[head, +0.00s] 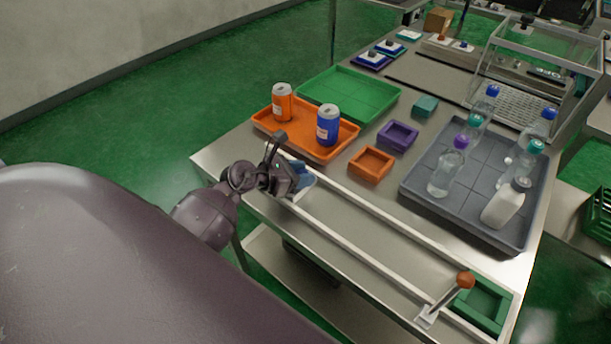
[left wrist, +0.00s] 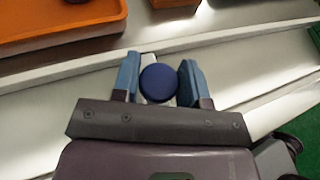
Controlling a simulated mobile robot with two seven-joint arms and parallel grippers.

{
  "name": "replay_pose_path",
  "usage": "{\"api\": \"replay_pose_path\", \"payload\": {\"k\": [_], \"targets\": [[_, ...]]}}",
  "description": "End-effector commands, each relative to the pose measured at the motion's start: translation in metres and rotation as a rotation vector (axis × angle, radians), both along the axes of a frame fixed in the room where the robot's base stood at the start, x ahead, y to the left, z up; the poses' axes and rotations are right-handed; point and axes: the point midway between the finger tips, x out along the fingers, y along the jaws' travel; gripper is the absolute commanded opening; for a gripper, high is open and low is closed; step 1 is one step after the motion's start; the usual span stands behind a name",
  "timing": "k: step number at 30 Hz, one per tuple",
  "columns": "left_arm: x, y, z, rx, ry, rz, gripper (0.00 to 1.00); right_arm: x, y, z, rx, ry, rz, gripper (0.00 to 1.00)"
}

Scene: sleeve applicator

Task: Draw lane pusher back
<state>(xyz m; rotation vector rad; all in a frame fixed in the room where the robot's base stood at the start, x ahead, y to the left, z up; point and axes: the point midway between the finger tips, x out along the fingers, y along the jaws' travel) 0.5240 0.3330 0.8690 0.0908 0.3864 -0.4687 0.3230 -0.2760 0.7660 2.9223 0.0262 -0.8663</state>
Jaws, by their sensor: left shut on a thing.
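My left gripper (head: 300,180) is at the left end of the white-railed lane (head: 355,252) along the table's front edge. In the left wrist view its blue fingers stand on either side of a round dark blue knob (left wrist: 160,83) on a pale part, apparently the lane pusher. The gripper is shut on this knob. In the head view the gripper hides most of the pusher. At the lane's right end are a lever with an orange knob (head: 465,281) and a green square holder (head: 483,304). My right gripper is not in view.
Behind the lane are an orange tray (head: 335,152) with an orange can (head: 282,103) and a blue can (head: 328,125), a green tray (head: 350,92), an orange holder (head: 371,163) and a purple holder (head: 398,135). A grey tray (head: 415,190) holds several bottles. The visible middle of the lane is clear.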

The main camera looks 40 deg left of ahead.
Motion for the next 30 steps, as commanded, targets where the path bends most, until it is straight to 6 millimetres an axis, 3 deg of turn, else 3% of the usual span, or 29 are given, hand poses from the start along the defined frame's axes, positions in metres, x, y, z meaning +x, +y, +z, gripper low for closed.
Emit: {"api": "replay_pose_path", "payload": {"k": [9, 18, 24, 30], "targets": [[0.005, 0.074, -0.006, 0.013, 0.004, 0.008, 0.00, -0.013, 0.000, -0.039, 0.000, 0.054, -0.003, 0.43], [0.010, 0.136, -0.006, 0.009, 0.006, 0.008, 0.00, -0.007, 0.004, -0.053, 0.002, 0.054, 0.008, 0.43], [0.012, 0.159, -0.003, 0.006, 0.004, 0.006, 0.00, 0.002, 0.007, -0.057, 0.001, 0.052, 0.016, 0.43], [0.013, 0.168, 0.000, 0.004, -0.001, 0.006, 0.00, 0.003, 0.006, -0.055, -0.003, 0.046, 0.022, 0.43]]}}
